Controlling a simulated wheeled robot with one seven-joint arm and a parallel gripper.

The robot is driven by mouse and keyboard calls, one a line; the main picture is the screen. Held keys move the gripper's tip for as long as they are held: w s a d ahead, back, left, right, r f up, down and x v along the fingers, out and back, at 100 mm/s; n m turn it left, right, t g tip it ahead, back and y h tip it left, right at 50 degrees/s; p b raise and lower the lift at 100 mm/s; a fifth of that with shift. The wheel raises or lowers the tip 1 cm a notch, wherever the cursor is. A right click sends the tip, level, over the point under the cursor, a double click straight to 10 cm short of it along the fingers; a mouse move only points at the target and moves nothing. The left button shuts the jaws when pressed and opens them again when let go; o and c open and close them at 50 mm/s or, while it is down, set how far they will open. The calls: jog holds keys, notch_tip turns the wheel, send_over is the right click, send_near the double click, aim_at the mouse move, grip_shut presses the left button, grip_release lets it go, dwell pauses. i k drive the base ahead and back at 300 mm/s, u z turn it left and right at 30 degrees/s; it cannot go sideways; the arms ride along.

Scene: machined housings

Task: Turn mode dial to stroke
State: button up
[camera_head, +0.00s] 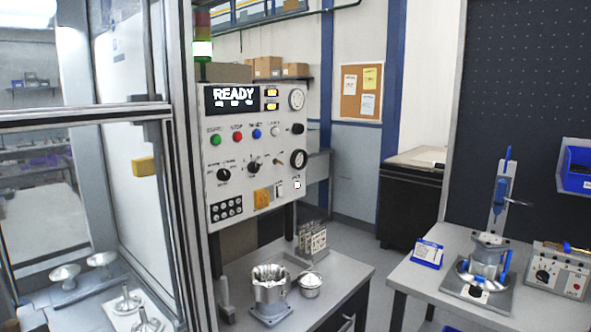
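A grey control panel (232,192) stands left of the middle, with a display reading READY (233,94). Low on it are two black rotary dials, a left dial (223,175) and a middle dial (254,168), both with small markings around them. A smaller black knob (298,129) sits at the upper right of the panel. The small labels are too fine to read, so I cannot tell which dial is the mode dial or where it points. My gripper is not in view.
Green (216,140), red (238,137) and blue (257,134) buttons sit above the dials. A framed glass enclosure (178,190) borders the panel's left. A bench (338,282) with a metal housing (270,287) stands below. Open floor (367,240) lies to the right.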

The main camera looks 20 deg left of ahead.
aim_at(223, 175)
jog(key=i, duration=0.75)
jog(key=u, duration=0.95)
jog(key=i, duration=0.65)
jog(key=u, duration=0.75)
